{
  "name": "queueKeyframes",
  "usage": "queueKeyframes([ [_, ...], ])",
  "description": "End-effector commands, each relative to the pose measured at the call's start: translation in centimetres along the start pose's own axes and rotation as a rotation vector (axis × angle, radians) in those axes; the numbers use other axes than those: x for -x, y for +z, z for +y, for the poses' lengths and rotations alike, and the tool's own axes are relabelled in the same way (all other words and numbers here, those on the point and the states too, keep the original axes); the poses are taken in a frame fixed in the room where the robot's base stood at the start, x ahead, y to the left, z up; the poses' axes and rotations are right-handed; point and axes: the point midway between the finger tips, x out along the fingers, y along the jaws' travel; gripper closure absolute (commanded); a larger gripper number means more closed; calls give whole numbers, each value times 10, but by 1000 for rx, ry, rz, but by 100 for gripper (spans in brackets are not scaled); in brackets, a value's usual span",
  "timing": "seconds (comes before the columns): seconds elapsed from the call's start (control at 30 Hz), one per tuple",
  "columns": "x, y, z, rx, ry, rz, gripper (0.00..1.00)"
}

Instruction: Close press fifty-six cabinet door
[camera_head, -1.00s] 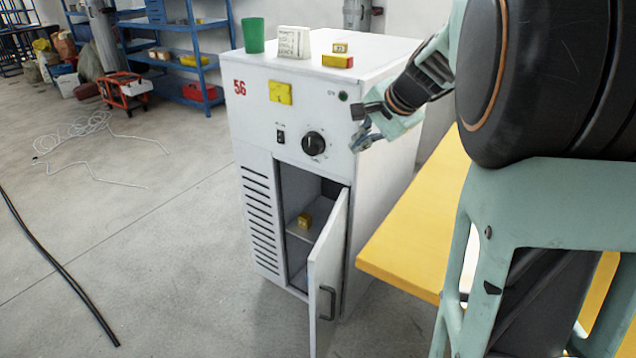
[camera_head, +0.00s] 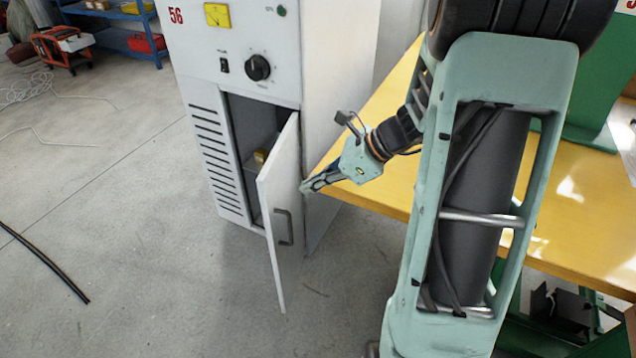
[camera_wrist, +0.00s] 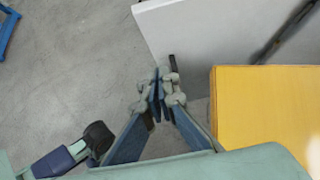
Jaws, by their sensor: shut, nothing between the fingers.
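The white press cabinet (camera_head: 335,60) bears a red 56. Its cabinet door (camera_head: 277,200) stands ajar, with its free edge swung out toward me and a grey bar handle (camera_head: 284,227) on its outer face. The dark opening (camera_head: 245,120) shows to the left of the door. My gripper (camera_head: 304,188) is shut and empty, at the right of the door's outer side; I cannot tell whether it touches. In the wrist view my gripper (camera_wrist: 160,84) has its fingertips together near a white panel (camera_wrist: 200,35) and a dark bar, possibly the handle.
A yellow table (camera_head: 380,190) lies to the right of the cabinet, close under my arm. A small yellow block (camera_head: 260,156) is on the shelf inside.

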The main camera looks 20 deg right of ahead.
Motion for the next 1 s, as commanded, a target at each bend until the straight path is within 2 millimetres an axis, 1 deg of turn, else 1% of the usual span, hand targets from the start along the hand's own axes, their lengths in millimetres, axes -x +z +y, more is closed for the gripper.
queueKeyframes([
  [0.03,-16,-3,1,2,4,0,100],
  [0.2,-51,-3,1,3,3,1,100],
  [0.23,-56,-3,1,3,3,1,100],
  [0.3,-62,10,0,7,1,1,100],
  [0.4,-71,19,0,5,1,1,100],
  [0.6,-78,27,0,3,-1,1,100],
  [1.0,-79,29,0,2,-3,1,100],
])
